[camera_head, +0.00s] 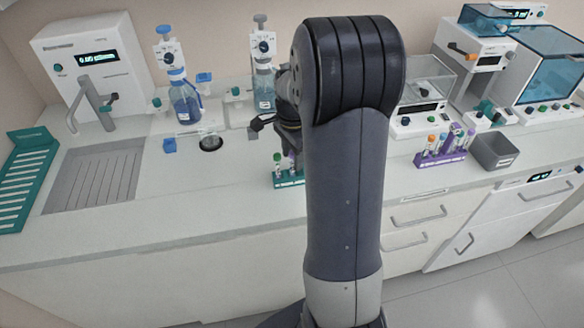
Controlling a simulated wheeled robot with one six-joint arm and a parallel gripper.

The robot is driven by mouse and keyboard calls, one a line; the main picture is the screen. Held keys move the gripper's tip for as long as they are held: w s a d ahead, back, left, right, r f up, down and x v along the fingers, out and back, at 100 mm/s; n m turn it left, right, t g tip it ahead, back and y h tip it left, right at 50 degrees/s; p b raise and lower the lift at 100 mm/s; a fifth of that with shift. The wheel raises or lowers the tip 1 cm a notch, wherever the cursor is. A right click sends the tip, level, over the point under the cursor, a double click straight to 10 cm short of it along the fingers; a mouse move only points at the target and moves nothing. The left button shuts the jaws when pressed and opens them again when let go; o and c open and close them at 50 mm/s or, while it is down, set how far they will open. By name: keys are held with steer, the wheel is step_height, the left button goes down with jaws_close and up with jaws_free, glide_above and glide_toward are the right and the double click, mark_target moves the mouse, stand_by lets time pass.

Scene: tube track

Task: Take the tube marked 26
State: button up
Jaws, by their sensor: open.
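A teal rack (289,182) stands on the counter left of my arm, with a few tubes (278,158) in it, one with an orange-brown cap. My arm hides part of this rack. A purple rack (428,162) right of my arm holds several tubes (443,142) with mixed cap colours. No number can be read on any tube, so I cannot tell which is marked 26. My gripper (289,150) is partly hidden behind my arm. It is open, pointing down just above or behind the teal rack's tubes; I see nothing held in it.
A grey open bin (494,151) stands right of the purple rack. Bottles with dispensers (184,100) stand behind. A sink with a grey draining area (95,178) and a teal slotted rack (25,175) are at left. The counter's front left is clear.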

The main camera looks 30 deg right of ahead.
steer(key=shift+f, duration=0.55)
steer(key=shift+c, duration=0.5)
steer(key=c, duration=0.8)
